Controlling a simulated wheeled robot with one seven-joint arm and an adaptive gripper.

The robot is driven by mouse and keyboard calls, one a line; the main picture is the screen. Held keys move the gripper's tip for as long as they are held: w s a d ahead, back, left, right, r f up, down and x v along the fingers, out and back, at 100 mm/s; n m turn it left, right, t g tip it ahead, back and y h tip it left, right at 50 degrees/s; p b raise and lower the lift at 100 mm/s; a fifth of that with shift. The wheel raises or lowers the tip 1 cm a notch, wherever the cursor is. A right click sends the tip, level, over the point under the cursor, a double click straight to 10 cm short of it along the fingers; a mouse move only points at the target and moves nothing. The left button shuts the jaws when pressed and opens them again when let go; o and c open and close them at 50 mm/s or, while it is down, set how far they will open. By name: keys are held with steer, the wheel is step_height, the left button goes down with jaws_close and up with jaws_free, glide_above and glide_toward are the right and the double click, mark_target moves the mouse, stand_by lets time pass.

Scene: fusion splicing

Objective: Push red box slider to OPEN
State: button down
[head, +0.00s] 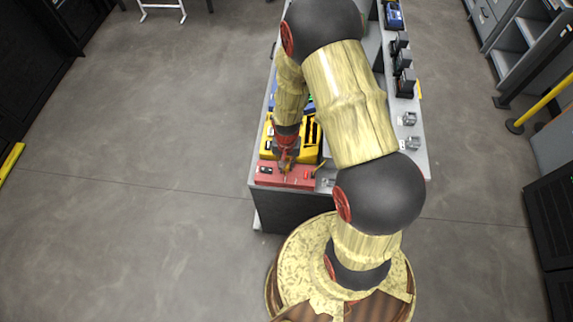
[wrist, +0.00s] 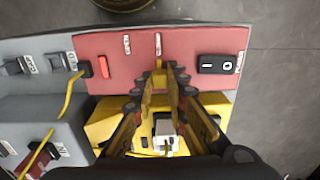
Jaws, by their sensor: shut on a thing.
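The red box (head: 272,180) sits at the near end of the bench; its top face (wrist: 190,42) fills the upper middle of the wrist view. It carries two small upright labels, too blurred to read, a black rocker switch marked I and O (wrist: 219,65) on the right and a bright red part (wrist: 103,67) on the left. My gripper (head: 288,166) is down at the box. In the wrist view its fingertips (wrist: 160,72) are close together just below the right label, shut on the slider, which they mostly hide.
A yellow device (wrist: 106,116) stands right beside the red box, under my fingers. A grey panel with switches (wrist: 40,68) and a yellow cable (wrist: 69,92) lie to the left in the wrist view. Several small devices line the bench's right side (head: 412,145).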

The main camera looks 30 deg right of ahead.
mark_target(298, 171)
steer(key=shift+s+d, duration=0.65)
steer(key=shift+d, duration=0.2)
steer(key=shift+s+d, duration=0.6)
steer(key=shift+d, duration=0.25)
steer(key=c, duration=1.8)
jaws_free()
steer(key=shift+d, duration=0.1)
steer(key=shift+o, duration=0.2)
step_height(298, 171, up, 12)
steer(key=shift+s, duration=0.1)
